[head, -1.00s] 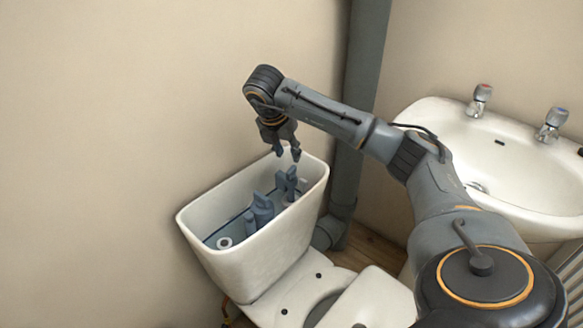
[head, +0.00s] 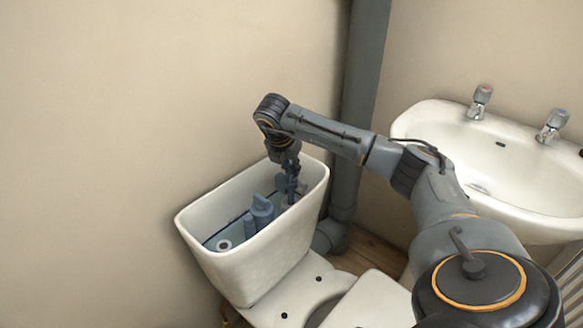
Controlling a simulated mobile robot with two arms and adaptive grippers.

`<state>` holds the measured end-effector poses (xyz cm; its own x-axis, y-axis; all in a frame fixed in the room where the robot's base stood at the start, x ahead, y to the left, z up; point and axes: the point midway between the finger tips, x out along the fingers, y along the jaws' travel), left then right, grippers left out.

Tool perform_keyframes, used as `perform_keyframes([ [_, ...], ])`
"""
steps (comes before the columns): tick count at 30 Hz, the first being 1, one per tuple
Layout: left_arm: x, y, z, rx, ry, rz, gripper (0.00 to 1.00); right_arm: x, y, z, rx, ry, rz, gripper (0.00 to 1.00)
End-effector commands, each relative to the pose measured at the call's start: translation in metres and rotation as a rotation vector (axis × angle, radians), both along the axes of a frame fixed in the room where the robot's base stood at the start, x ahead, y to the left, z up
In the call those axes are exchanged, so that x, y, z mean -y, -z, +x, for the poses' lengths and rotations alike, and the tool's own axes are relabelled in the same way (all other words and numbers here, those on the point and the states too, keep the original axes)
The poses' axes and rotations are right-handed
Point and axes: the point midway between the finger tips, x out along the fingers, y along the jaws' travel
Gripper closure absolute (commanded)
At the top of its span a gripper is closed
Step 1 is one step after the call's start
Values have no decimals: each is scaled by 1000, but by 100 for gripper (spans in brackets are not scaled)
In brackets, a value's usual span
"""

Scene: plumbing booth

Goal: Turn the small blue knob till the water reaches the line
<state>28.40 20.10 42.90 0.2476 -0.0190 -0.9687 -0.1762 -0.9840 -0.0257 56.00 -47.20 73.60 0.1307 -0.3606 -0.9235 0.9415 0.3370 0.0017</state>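The open white cistern (head: 259,268) stands against the wall with blue-grey fittings and some water inside. A larger blue-grey fitting (head: 262,209) stands in its middle. A second, slimmer fitting stands toward the right end, mostly hidden by my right gripper. My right gripper (head: 291,186) points down into the right end of the cistern, at that slimmer fitting. Its fingers blend with the fitting, so I cannot tell whether they are open or shut. My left gripper is not in view.
The toilet bowl and lid (head: 370,303) are below the cistern. A grey pipe (head: 361,115) runs down the corner behind my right arm. A white basin (head: 490,165) with two taps stands at the right. The cistern walls surround the gripper.

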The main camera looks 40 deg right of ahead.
Motion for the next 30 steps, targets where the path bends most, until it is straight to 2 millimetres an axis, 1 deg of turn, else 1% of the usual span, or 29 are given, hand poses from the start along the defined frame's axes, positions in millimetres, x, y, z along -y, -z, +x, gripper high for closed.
perform_keyframes([
  [5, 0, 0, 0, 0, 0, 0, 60, 0, 1, -1, -3, -3, 0, 100],
  [7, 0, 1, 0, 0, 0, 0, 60, 0, 1, -1, -3, -30, 0, 100],
  [12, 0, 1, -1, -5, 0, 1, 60, 1, 2, -1, -5, -207, -1, 100],
  [15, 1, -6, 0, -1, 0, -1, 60, 0, 2, -1, -5, -296, 1, 100],
  [18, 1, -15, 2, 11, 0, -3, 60, 0, 2, 0, -4, -344, 1, 100],
  [21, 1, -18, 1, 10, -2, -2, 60, -1, 2, 0, -5, -354, 1, 100],
  [26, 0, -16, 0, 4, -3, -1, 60, -1, 2, 0, -5, -351, 1, 100],
  [27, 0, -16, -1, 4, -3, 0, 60, -1, 2, 0, -6, -351, 1, 86],
  [29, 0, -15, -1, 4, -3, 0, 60, -1, 2, 0, -6, -351, 1, 74],
  [30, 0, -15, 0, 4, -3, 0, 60, -1, 2, 0, -6, -351, 1, 66],
])
